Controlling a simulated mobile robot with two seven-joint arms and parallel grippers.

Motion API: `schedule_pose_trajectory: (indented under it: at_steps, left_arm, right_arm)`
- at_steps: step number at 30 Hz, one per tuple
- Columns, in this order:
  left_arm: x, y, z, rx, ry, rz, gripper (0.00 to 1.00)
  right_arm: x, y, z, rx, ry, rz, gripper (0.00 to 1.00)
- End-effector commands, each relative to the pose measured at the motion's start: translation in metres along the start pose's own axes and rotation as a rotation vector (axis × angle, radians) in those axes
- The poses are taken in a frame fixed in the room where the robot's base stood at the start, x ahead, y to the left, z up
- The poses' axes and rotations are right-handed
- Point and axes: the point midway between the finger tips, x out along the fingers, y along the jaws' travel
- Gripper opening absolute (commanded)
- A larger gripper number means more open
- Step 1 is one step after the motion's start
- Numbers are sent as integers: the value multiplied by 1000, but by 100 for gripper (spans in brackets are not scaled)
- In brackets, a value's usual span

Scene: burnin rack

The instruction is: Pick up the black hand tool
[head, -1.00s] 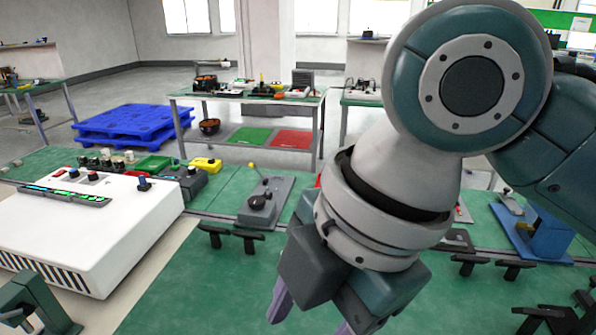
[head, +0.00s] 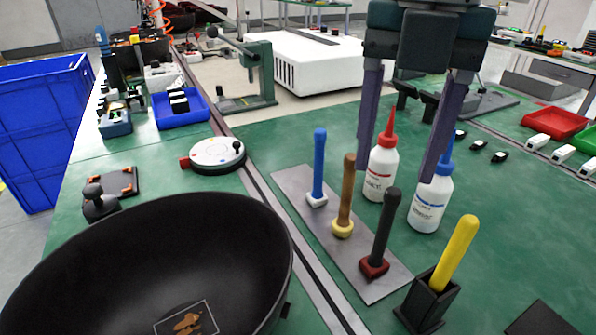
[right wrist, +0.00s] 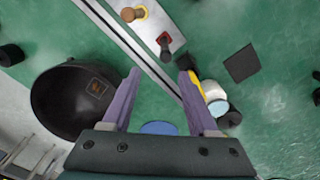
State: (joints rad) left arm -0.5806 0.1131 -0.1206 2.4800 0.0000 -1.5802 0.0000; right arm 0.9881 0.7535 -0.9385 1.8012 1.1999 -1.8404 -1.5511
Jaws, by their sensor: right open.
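The black hand tool (head: 386,228) stands upright, slightly tilted, with a dark red foot, on a grey strip (head: 297,190) in the head view. In the right wrist view the black tool (right wrist: 166,44) shows end-on, beyond the fingertips. My right gripper (head: 396,172) points down with its two purple fingers apart and nothing held between them. It is above the bench, near the bottles behind the black tool. Its fingers also show open in the right wrist view (right wrist: 159,74). My left gripper is not in view.
A blue tool (head: 319,165) and a brown tool (head: 346,195) share the strip. A red-capped bottle (head: 380,173) and a blue-capped bottle (head: 430,203) stand behind. A yellow tool (head: 456,250) sits in a black holder (head: 428,303). A large black bowl (head: 150,245) lies left.

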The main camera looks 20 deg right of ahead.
Motion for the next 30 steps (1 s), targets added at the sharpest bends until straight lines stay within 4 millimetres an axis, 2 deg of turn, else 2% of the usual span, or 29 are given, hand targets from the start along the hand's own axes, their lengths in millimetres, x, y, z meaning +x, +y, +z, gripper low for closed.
schedule_pose_trajectory:
  at_steps: [1, 2, 5, 10, 16, 24, 30]
  left_arm:
    - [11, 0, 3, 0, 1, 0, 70]
    - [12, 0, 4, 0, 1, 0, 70]
    - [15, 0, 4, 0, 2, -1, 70]
    - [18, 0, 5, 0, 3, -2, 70]
    - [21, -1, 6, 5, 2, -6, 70]
    - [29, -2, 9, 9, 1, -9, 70]
    - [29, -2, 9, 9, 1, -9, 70]
  right_arm:
    - [8, -2, 3, -8, -1, -5, 59]
    - [9, -2, 4, -14, -1, -7, 59]
    - [17, -4, 5, -23, 3, -14, 59]
    - [42, -5, 5, -24, 4, -14, 59]
    - [60, -6, 8, -21, 3, -13, 59]
    - [100, -10, 14, -23, 2, -12, 59]
    - [104, -10, 14, -24, 0, -11, 59]
